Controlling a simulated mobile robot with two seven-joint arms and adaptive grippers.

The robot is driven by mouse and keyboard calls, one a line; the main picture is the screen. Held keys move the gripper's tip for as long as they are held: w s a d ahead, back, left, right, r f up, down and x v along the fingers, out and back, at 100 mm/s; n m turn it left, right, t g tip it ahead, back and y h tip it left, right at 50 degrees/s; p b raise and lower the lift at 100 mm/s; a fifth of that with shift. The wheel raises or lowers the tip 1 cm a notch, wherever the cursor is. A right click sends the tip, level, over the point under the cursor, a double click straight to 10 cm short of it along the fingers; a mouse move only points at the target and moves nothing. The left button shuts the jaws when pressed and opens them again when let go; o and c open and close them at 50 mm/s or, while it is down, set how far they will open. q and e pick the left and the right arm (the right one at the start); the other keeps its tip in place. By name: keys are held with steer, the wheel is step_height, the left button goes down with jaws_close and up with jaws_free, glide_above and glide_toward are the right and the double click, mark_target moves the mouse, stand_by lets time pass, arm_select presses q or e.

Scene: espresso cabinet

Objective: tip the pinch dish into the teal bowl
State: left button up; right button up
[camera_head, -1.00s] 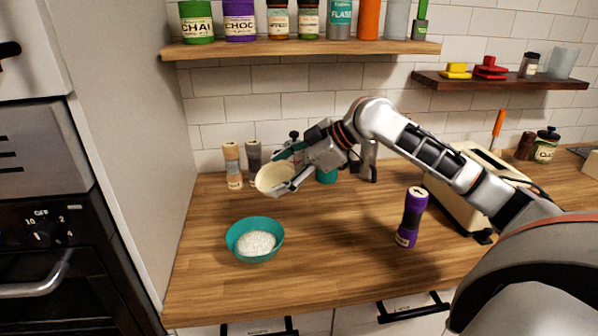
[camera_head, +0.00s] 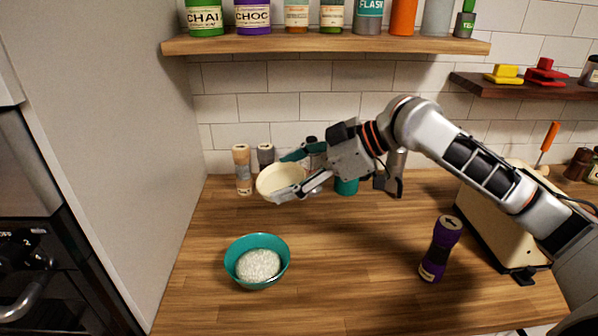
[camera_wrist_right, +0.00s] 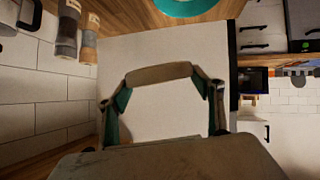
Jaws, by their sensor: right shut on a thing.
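The cream pinch dish (camera_head: 279,180) is held in the air behind and above the teal bowl, its hollow side turned toward the head camera. My right gripper (camera_head: 291,176) is shut on it, with fingers on the dish's right side. In the wrist view, a beige edge of the dish (camera_wrist_right: 158,73) spans between the teal finger pads. The teal bowl (camera_head: 244,247) stands upright on the counter with a white grainy heap (camera_head: 259,265) in it. Its rim shows at the top of the wrist view (camera_wrist_right: 190,9). No stream falling from the dish shows. My left gripper is out of view.
Two shakers (camera_head: 242,170) stand by the back wall, and a teal container (camera_head: 346,186) sits behind my gripper. A purple bottle (camera_head: 440,250) and a cream toaster (camera_head: 492,231) are at right. A shelf (camera_head: 330,43) hangs above. The counter around the bowl is clear.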

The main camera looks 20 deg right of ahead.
mark_target(290, 184)
steer(key=shift+f+y, duration=0.4)
steer(key=shift+f, duration=0.25)
steer(key=shift+d+f+m+y+b, duration=0.1)
steer(key=shift+f+m+y+b, duration=0.35)
steer(key=shift+f, duration=0.15)
steer(key=shift+f+b, duration=0.2)
steer(key=shift+b, duration=0.25)
steer(key=shift+f+y+b, duration=0.2)
steer(key=shift+y+b, duration=0.05)
steer(key=shift+b, duration=0.4)
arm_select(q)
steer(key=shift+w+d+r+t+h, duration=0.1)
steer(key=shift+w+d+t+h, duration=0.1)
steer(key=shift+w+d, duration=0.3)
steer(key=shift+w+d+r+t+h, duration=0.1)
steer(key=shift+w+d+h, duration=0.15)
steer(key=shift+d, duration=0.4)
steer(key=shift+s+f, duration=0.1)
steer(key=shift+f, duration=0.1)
